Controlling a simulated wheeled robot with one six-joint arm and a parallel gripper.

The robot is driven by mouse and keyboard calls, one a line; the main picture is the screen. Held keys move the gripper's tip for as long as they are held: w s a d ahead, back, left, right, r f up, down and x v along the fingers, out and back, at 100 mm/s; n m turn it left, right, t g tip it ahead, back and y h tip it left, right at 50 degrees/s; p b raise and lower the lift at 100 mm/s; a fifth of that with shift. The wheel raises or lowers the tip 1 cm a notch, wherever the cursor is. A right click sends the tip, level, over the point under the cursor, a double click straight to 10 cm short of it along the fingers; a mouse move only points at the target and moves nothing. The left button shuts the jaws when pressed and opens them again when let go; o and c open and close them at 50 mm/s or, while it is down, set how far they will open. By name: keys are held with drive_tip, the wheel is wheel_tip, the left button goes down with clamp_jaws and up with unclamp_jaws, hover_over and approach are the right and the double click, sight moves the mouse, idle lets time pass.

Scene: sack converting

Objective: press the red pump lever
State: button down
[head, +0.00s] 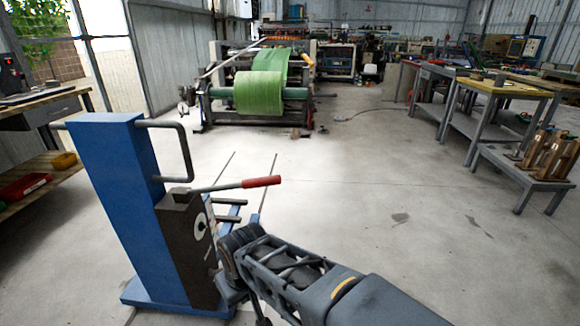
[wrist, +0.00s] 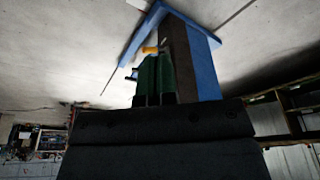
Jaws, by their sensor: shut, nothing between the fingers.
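The red pump lever (head: 261,181) shows in the head view as a red grip on a metal rod. It sticks out to the right from the dark pump block (head: 183,245), tilted slightly up. The block is fixed to a tall blue column (head: 118,200). My arm reaches in from the lower right, its wrist low beside the block and below the red grip. The fingers are hidden in the head view. In the wrist view my gripper (wrist: 153,60) is shut and empty, its green fingers pointing toward the blue and dark pump body (wrist: 203,65). I cannot make out the red grip there.
A small orange-yellow part (wrist: 150,50) shows by the fingertips in the wrist view. A grey handle (head: 186,150) juts from the column. A bench (head: 30,185) with a red tray stands left, tables (head: 500,88) right. A machine with a green roll (head: 258,92) stands behind. The middle floor is clear.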

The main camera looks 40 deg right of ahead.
drive_tip(key=w+d+r+n+p, duration=0.1)
drive_tip(key=w+d+r+p, duration=0.1)
drive_tip(key=w+r+p, duration=0.3)
drive_tip(key=w+d+r+n+p, duration=0.1)
drive_tip(key=d+r+p, duration=0.1)
drive_tip(key=r+p, duration=0.3)
drive_tip(key=w+d+r+n+y+p, duration=0.1)
drive_tip(key=w+d+r+n+p, duration=0.1)
drive_tip(key=d+r+p, duration=0.3)
drive_tip(key=w+d+r+n+y+p, duration=0.1)
drive_tip(key=w+d+r+n+p, duration=0.2)
drive_tip(key=d, duration=0.7)
drive_tip(key=w+d+r+n+g+p, duration=0.1)
drive_tip(key=w+d+r+p, duration=0.4)
drive_tip(key=r, duration=0.5)
drive_tip(key=d+n+p, duration=0.1)
drive_tip(key=d+p, duration=0.1)
drive_tip(key=d, duration=0.1)
drive_tip(key=shift+w+y+p, duration=0.3)
drive_tip(key=shift+w+y, duration=0.1)
drive_tip(key=shift+a, duration=0.1)
drive_tip(key=x, duration=0.8)
drive_tip(key=s+x, duration=0.1)
drive_tip(key=x, duration=0.3)
drive_tip(key=shift+f, duration=0.1)
drive_tip(key=shift+s+f, duration=0.1)
drive_tip(key=shift+f, duration=0.85)
